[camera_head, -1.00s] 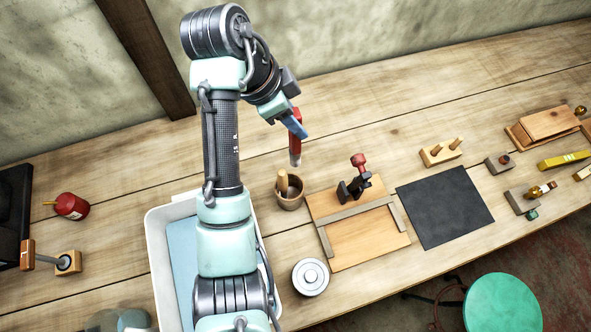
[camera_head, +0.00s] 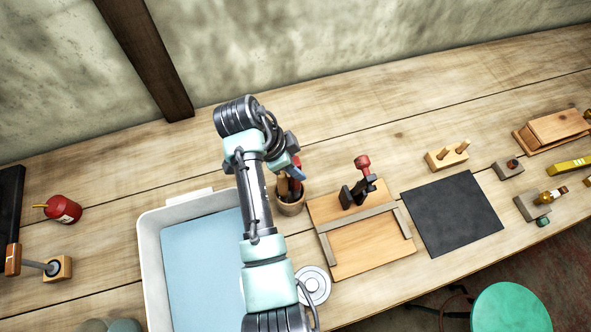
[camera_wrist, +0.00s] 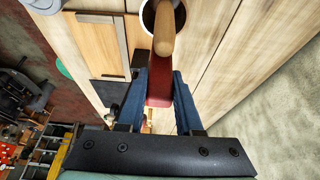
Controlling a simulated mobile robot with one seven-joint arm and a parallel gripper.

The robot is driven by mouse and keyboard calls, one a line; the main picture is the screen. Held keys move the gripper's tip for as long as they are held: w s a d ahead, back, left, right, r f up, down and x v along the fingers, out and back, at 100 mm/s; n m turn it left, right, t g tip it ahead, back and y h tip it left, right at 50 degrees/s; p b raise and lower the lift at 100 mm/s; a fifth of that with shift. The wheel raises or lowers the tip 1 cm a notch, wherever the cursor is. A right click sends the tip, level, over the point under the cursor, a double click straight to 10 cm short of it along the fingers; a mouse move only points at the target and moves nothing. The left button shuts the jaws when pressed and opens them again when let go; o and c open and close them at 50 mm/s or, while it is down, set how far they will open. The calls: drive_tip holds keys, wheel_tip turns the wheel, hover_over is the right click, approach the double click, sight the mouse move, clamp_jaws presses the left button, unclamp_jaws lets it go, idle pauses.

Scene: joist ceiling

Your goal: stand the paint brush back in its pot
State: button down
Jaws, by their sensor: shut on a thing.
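The pot (camera_head: 291,208) is a brown round cup standing on the bench beside the white tray.
Right of the pot is a wooden board (camera_head: 345,250) with a red-knobbed clamp (camera_head: 361,180). A round lidded tin (camera_head: 315,286) stands in front. The white tray (camera_head: 150,260) lies left, under my arm. The bench behind the pot is clear.

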drive_tip(key=shift+f+p, duration=0.4)
drive_tip(key=shift+f, duration=1.7)
drive_tip(key=shift+f, duration=0.2)
drive_tip(key=c, duration=0.6)
unclamp_jaws()
drive_tip(key=shift+r, duration=0.1)
drive_tip(key=shift+r, duration=0.35)
drive_tip(key=b+v, duration=0.1)
drive_tip(key=v, duration=1)
drive_tip(key=shift+a+r, duration=0.25)
drive_tip(key=shift+r, duration=0.05)
